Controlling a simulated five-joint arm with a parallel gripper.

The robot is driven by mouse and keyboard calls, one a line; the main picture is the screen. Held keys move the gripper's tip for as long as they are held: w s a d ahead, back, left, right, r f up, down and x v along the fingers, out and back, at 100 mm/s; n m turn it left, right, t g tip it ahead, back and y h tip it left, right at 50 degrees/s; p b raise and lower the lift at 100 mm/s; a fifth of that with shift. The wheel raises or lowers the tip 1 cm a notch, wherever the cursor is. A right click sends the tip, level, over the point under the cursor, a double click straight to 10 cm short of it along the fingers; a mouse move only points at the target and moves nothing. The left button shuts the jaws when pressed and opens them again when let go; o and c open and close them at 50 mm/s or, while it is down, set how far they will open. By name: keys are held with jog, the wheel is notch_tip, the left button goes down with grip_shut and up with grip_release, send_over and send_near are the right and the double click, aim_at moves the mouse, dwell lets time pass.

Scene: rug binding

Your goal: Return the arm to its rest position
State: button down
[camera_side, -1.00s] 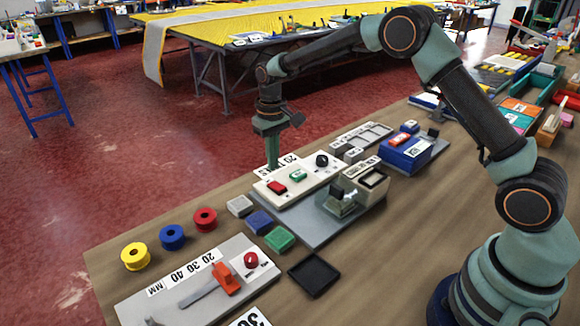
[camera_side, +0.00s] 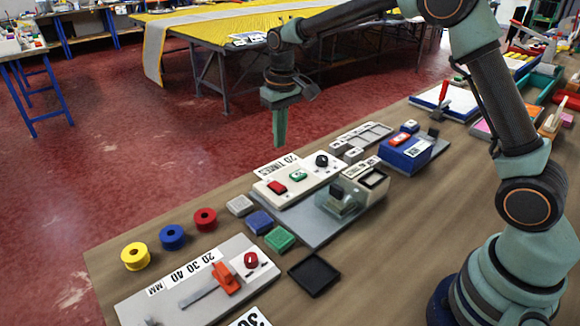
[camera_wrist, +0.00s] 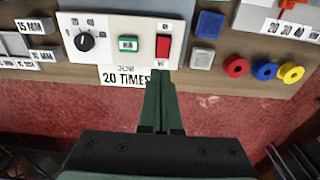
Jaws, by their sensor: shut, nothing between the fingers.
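My gripper (camera_side: 280,143) is shut and empty. In the side view it hangs in the air, pointing down, above and behind the far edge of the bench, apart from everything. In the wrist view my gripper (camera_wrist: 161,78) shows its two green fingers together, with the tips by the lower edge of the white control panel (camera_wrist: 120,22). The panel (camera_side: 262,188) carries a red switch (camera_side: 277,187), a green button (camera_side: 298,175) and a black knob (camera_side: 321,160).
A grey machine (camera_side: 352,198) stands before the panel. A blue box (camera_side: 405,155) is to the right. Yellow (camera_side: 135,256), blue (camera_side: 172,237) and red (camera_side: 205,219) spools, small blocks and a slider plate (camera_side: 150,300) lie to the left. A black tray (camera_side: 314,274) is in front. Room above the bench is free.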

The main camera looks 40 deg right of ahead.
jog(key=s+d+r+t, duration=0.2)
jog(key=s+r, duration=0.8)
jog(key=s, duration=0.1)
jog(key=s+d+t, duration=0.1)
jog(key=s+t, duration=0.1)
jog(key=s, duration=0.8)
jog(key=shift+s+d+f+t, duration=0.15)
jog(key=shift+s+f+t, duration=0.2)
jog(key=shift+s+t, duration=0.05)
